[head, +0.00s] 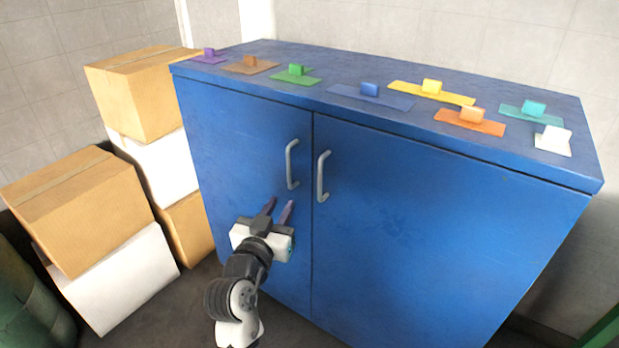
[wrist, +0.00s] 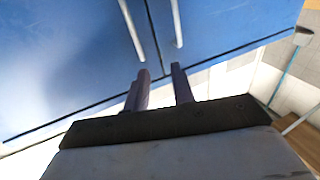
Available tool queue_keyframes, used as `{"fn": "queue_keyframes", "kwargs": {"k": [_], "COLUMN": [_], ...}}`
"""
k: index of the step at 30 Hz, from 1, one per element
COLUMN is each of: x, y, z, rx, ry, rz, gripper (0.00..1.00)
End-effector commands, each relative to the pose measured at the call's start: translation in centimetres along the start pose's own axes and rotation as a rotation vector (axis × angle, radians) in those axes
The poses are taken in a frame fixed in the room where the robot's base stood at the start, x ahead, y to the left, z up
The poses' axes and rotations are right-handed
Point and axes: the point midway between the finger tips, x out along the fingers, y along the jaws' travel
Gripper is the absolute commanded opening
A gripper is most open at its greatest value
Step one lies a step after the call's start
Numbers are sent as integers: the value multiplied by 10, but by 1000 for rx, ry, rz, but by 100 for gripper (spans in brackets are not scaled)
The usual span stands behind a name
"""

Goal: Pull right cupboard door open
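The blue cupboard (head: 400,140) has two doors that meet at a vertical seam, both closed. The right cupboard door (head: 420,235) carries a grey vertical bar handle (head: 322,176) near the seam. The left door (head: 240,150) has a matching handle (head: 291,164). My gripper (head: 279,205) is open and empty, in front of the left door, lower than both handles and left of the right one. In the wrist view, the fingers (wrist: 160,85) are apart with nothing between them. Parts of both handles show beyond them, and I cannot tell which is which.
Several coloured brushes or blocks on plates, such as a yellow one (head: 432,88), lie on the cupboard top. Stacked cardboard boxes (head: 80,205) and white boxes stand to the left. A dark green object (head: 30,300) is at the lower left.

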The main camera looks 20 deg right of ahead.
Motion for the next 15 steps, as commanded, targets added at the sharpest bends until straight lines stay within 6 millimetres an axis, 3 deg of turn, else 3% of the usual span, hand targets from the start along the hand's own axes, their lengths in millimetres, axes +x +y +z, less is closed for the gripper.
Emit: {"fn": "queue_keyframes", "kwargs": {"k": [1,4,8,15], "x": [4,8,21,69], "y": [16,33,37,42], "z": [9,17,19,19], "rx": [-6,-11,-11,-12], "ry": [-27,-52,-58,-56], "rz": [49,100,111,109], "gripper": [25,25,25,25]}}
